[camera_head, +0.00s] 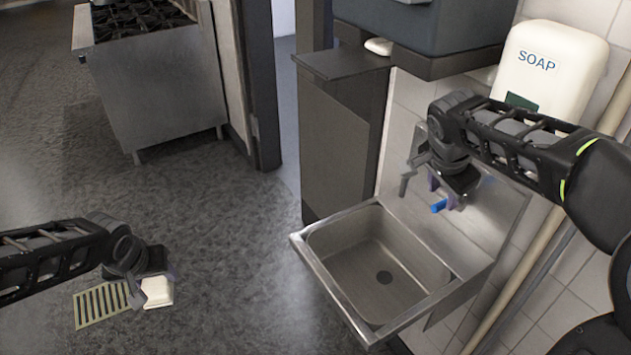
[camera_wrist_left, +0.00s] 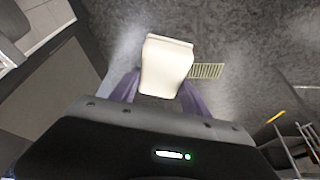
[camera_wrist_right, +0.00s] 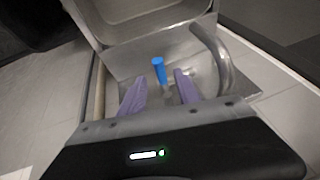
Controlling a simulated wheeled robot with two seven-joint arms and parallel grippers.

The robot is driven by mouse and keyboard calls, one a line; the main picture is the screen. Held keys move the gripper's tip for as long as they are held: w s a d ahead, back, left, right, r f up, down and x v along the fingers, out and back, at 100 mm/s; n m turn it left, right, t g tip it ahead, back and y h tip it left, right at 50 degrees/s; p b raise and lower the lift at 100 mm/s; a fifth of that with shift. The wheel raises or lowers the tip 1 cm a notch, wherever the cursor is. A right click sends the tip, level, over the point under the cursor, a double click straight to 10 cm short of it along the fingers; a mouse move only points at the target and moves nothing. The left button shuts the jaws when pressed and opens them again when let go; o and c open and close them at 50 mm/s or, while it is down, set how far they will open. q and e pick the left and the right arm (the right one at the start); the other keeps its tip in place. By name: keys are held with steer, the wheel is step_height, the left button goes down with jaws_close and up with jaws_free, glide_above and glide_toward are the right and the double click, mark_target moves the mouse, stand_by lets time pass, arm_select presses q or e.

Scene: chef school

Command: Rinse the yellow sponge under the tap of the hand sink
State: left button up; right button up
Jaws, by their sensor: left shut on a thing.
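My left gripper (camera_head: 154,278) is shut on a pale cream block, which I take for the yellow sponge (camera_head: 158,292). The sponge stands out between the purple fingers in the left wrist view (camera_wrist_left: 166,66). It is held over the floor, left of the hand sink (camera_head: 350,257). The steel sink basin is empty. My right gripper (camera_head: 450,196) is open above the back of the sink, by the tap's blue handle (camera_head: 438,207). In the right wrist view the blue handle (camera_wrist_right: 158,69) shows between and beyond the fingers. The curved tap spout (camera_wrist_right: 220,62) is right of it. I see no water running.
A soap dispenser (camera_head: 550,70) hangs on the tiled wall behind my right arm. A dark cabinet (camera_head: 340,130) stands behind the sink. A floor grate (camera_head: 100,304) lies below my left gripper. A stove (camera_head: 150,80) stands far left; the floor between is clear.

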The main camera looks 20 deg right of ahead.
mark_target(442, 203)
steer(key=shift+x, duration=2)
steer(key=shift+c, duration=0.6)
jaws_close()
